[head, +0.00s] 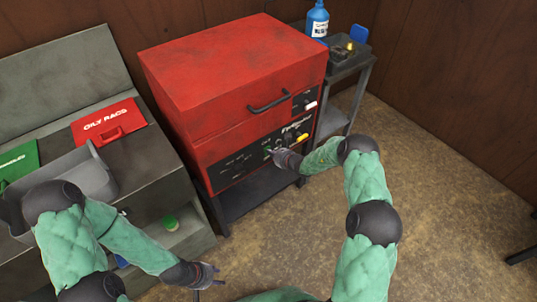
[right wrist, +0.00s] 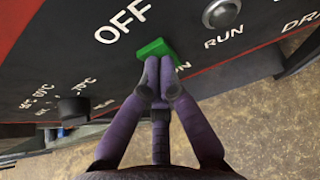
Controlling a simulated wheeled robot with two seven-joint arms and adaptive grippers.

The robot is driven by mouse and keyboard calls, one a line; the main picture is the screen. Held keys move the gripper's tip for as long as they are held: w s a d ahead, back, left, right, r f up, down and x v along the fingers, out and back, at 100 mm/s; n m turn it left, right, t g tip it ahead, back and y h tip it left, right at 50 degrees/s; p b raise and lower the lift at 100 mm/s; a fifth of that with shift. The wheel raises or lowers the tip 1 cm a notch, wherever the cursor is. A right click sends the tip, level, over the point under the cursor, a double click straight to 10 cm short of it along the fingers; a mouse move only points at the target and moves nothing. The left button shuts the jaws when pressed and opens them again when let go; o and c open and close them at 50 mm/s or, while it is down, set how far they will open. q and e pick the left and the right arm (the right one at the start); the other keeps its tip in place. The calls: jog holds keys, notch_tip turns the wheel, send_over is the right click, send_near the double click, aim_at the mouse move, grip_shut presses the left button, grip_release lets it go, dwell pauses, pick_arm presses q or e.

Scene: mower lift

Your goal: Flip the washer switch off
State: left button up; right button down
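The red washer (head: 225,75) stands on a dark stand, its black control panel facing me. In the right wrist view a green switch (right wrist: 153,49) sits on that panel, between the printed OFF above it and a partly hidden ON below. My right gripper (head: 273,152) is at the panel. In the right wrist view its fingertips (right wrist: 162,82) are together with nothing between them, at the switch's lower edge. I cannot tell whether they press on it. My left gripper (head: 212,274) is low over the floor, away from the washer, its fingers apart and empty.
Beside the switch are a round RUN button (right wrist: 221,13) and a black knob (right wrist: 73,111). A grey bench (head: 150,165) with a red OILY RAGS lid (head: 108,122) stands left. A side table with a blue bottle (head: 317,20) stands right. The floor in front is clear.

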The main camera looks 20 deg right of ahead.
jog(key=shift+w+d+r+p, duration=0.1)
jog(key=shift+d+r+p, duration=0.15)
jog(key=shift+r+p, duration=0.4)
pick_arm(q)
jog(key=shift+d+r, duration=0.25)
jog(key=shift+r, duration=0.3)
jog(key=shift+s+a+r+p, duration=0.2)
jog(key=shift+s+r+p, duration=0.15)
jog(key=shift+r+p, duration=0.35)
jog(key=shift+s+a+r+p, duration=0.25)
jog(key=shift+s+r+p, duration=0.05)
jog(key=shift+r+p, duration=0.4)
jog(key=shift+s+a+r+p, duration=0.2)
jog(key=shift+s+r+p, duration=0.15)
jog(key=shift+r+p, duration=0.35)
pick_arm(e)
jog(key=v, duration=1.3)
jog(key=shift+s+r, duration=0.2)
jog(key=shift+s, duration=0.1)
